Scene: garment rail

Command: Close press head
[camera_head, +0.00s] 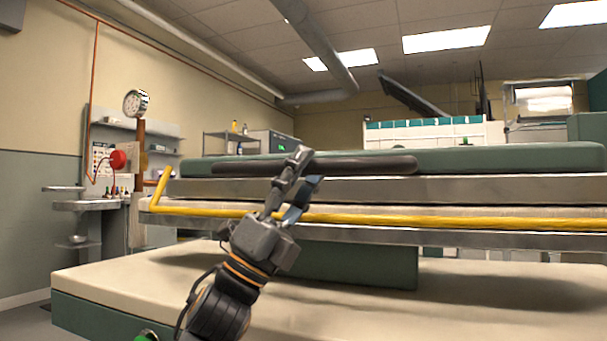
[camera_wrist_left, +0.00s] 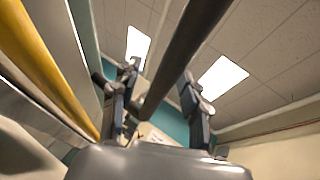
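The press head (camera_head: 500,188) is a long steel-edged slab with a green top. It lies nearly level, just above a cream padded layer with a yellow bar (camera_head: 450,222) along its front. A dark handle (camera_head: 375,164) runs along the head's front edge. My left gripper (camera_head: 300,165) is at the handle, its fingers overlapping it in the head view. In the left wrist view, the dark handle (camera_wrist_left: 185,50) passes between the two separated fingers (camera_wrist_left: 155,95). I cannot tell whether either finger touches it. The yellow bar also shows there (camera_wrist_left: 45,65). My right gripper is not in view.
A wide cream work surface (camera_head: 130,290) lies below the press, with a green block (camera_head: 350,265) between them. A wall gauge (camera_head: 136,103), a red round fitting (camera_head: 118,159) and a small sink (camera_head: 85,204) are at left. Shelving stands behind.

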